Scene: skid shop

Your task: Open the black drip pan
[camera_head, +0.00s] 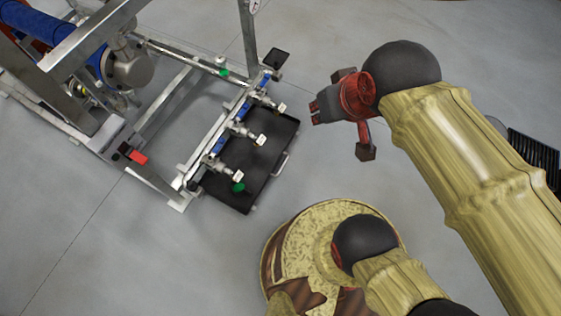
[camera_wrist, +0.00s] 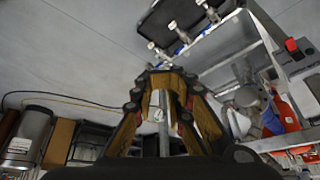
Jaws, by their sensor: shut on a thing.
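The black drip pan (camera_head: 258,169) is a shallow dark tray low at the skid's edge, jutting out to the right from beneath a rail of valves. Its metal handle (camera_head: 280,165) is on the right edge. The rail hides its left side. In the wrist view the pan (camera_wrist: 207,28) is at the top, cut off by the picture edge. My gripper (camera_head: 314,112) is up and right of the pan in the head view, apart from the handle. Its fingers (camera_wrist: 165,73) are shut around a narrow grey piece (camera_wrist: 162,103) that I cannot identify.
Valves with white tags (camera_head: 241,131) stand over the pan along the rail. The metal skid frame (camera_head: 165,97) fills the upper left. A red switch (camera_head: 138,157) is on its near side. The grey floor (camera_head: 90,240) is clear at the lower left.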

